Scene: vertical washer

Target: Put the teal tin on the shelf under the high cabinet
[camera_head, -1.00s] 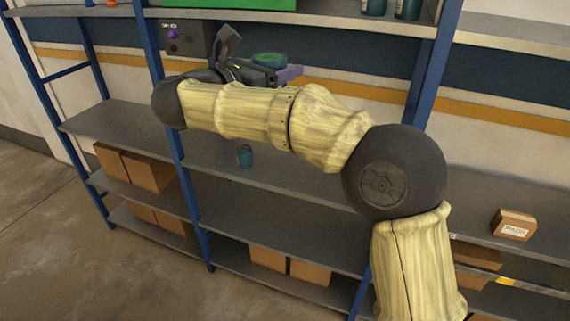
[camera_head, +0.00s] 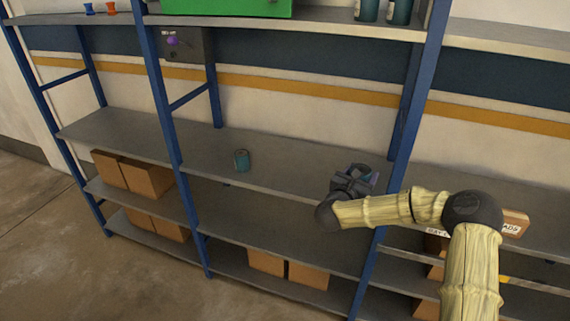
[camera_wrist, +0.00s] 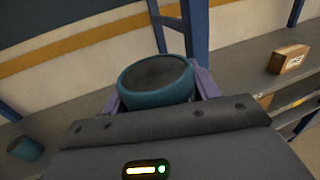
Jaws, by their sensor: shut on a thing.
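My gripper (camera_wrist: 158,92) is shut on a teal tin (camera_wrist: 157,84), an open-topped round can between its purple fingers in the wrist view. In the head view my gripper (camera_head: 357,178) is above the right part of the middle bay's grey shelf (camera_head: 290,158), near the blue upright; the held tin is hard to make out there. A second teal tin (camera_head: 242,160) stands upright on that shelf, left of my gripper. It also shows at the left of the wrist view (camera_wrist: 25,148). A green cabinet-like unit (camera_head: 225,7) is on the top board, cut off by the frame.
Blue uprights (camera_head: 402,130) bound the bay. A cardboard box (camera_head: 516,222) is on the right shelf, partly behind my arm. Teal containers (camera_head: 400,11) stand on the top board. A grey panel with a purple knob (camera_head: 186,45) is at upper left. Much shelf surface is bare.

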